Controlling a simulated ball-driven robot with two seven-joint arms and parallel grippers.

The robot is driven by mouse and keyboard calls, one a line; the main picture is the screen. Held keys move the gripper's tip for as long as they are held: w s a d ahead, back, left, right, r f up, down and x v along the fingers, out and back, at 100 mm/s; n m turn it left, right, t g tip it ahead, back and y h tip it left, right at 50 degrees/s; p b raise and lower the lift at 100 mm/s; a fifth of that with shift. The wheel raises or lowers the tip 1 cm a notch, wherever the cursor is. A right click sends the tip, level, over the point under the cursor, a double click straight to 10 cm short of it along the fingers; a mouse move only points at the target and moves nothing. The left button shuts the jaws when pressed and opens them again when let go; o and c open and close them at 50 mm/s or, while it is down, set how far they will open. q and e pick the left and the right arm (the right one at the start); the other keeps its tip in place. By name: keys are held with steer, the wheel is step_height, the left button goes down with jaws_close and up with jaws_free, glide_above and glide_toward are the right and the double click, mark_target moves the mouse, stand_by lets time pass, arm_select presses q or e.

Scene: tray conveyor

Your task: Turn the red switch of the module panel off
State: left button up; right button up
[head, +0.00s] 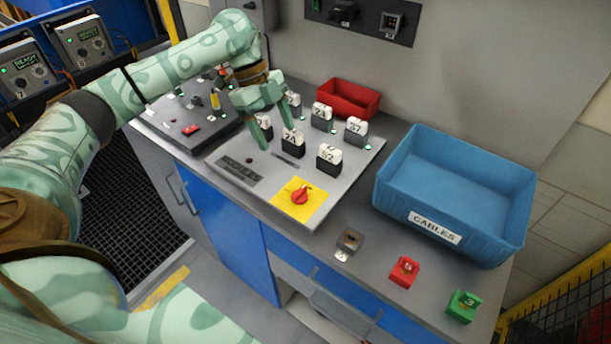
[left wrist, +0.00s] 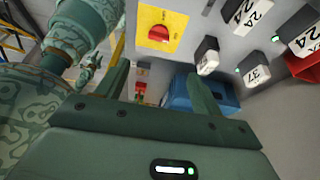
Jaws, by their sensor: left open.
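The module panel (head: 228,165) is a grey sloped plate on the counter with several white-topped modules. Its red rotary switch (head: 300,195) sits on a yellow square at the front right corner of the panel. The switch also shows in the left wrist view (left wrist: 158,34), at the top middle. My left gripper (head: 276,148) is open and empty above the panel's left part, beside a module and behind and left of the switch. Its two fingers also show in the left wrist view (left wrist: 160,90). My right gripper is not in view.
A blue CABLES bin (head: 385,190) stands right of the panel, and a red bin (head: 350,97) behind it. A grey block (head: 349,240), red block (head: 404,271) and green block (head: 461,305) lie along the counter's front. A second control panel (head: 165,120) lies to the left.

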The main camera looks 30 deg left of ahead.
arm_select(q)
steer(key=b, duration=0.2)
glide_toward(299, 191)
steer(key=b+x, duration=0.3)
steer(key=x, duration=0.5)
steer(key=shift+d+f, duration=0.1)
steer(key=shift+f, duration=0.15)
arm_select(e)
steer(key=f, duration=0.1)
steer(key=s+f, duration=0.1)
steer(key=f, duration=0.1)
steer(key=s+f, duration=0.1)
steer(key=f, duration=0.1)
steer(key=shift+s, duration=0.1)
arm_select(q)
steer(key=c, duration=1)
steer(key=shift+r, duration=0.1)
